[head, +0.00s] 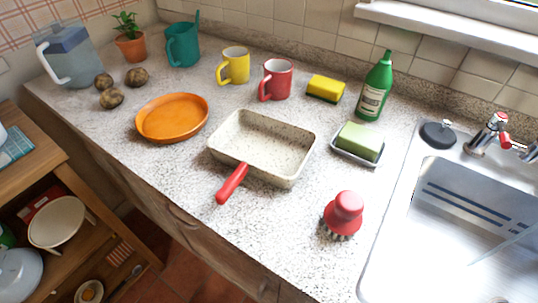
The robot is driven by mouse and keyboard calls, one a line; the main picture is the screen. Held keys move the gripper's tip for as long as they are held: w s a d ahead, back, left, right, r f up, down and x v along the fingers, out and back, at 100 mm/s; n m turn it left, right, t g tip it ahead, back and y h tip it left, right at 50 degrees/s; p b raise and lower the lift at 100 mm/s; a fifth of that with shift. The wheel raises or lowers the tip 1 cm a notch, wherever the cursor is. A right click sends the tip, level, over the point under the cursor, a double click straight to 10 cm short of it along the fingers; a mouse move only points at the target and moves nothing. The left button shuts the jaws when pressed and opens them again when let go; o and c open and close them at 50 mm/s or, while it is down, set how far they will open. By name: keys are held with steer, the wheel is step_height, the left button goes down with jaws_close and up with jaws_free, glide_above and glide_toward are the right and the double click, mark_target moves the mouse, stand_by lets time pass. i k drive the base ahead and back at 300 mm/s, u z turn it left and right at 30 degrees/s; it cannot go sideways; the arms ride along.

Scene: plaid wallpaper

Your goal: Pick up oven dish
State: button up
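A rectangular, cream speckled dish (284,166) with a red handle (232,184) at its front left sits on the speckled counter, in the middle of the head view. It is upright and looks empty. A round, shallow orange dish (172,117) lies flat to its left, apart from it, and also looks empty. Which of the two is called the oven dish is not marked in the picture. My gripper is not in this view.
Near the rectangular dish are a red mug (277,80), a yellow mug (234,66), a yellow sponge (325,88), green soap on a tray (357,146), a green bottle (375,88) and a red brush (343,214). The sink (470,210) is right. Bare counter lies in front.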

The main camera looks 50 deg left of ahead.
mark_target(275, 151)
steer(key=k, duration=0.4)
steer(key=u, duration=1.5)
steer(key=i, duration=0.45)
steer(key=u, duration=0.6)
steer(key=k, duration=0.25)
steer(key=z, duration=0.45)
